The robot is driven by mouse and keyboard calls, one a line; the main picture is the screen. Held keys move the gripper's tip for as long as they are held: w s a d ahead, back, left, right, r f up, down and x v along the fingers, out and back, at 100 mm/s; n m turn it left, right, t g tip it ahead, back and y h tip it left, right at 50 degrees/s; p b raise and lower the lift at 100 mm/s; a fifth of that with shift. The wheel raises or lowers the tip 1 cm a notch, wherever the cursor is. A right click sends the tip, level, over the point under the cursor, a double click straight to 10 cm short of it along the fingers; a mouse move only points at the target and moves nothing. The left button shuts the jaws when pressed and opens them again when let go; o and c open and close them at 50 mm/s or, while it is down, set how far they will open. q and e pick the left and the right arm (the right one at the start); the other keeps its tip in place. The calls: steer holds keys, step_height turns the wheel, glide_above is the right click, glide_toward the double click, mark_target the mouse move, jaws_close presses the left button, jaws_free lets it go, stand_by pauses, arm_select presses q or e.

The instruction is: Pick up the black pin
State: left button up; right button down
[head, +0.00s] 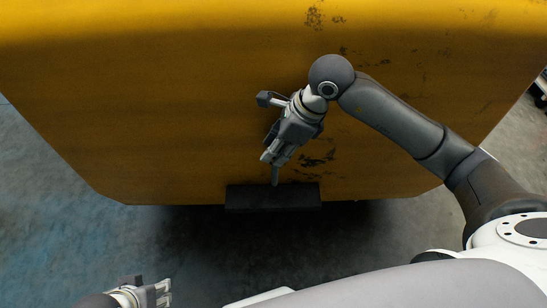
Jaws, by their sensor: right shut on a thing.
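The black pin (275,176) is a thin, dark, upright piece between the fingertips of my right gripper (270,160). The gripper is shut on it and points downward. The pin's lower end meets the top edge of a black block (240,198) in the view. I cannot tell whether it sits in the block or is just above it. My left gripper (163,292) is at the bottom left, far from the pin. Its fingers look apart with nothing between them, and part of it is cut off by the frame.
A large yellow panel (180,110) with dark worn patches fills the upper view. The black block is at its lower edge. Grey floor (60,230) is clear at the lower left. A dark object (541,88) is at the far right edge.

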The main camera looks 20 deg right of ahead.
steer(key=s+d, duration=0.3)
steer(key=d, duration=0.5)
steer(key=s+d, duration=0.4)
steer(key=d, duration=0.3)
steer(key=shift+s+d+f+b, duration=0.25)
steer(key=shift+s+d+b, duration=0.05)
steer(key=shift+d+b, duration=0.1)
steer(key=shift+a, duration=0.1)
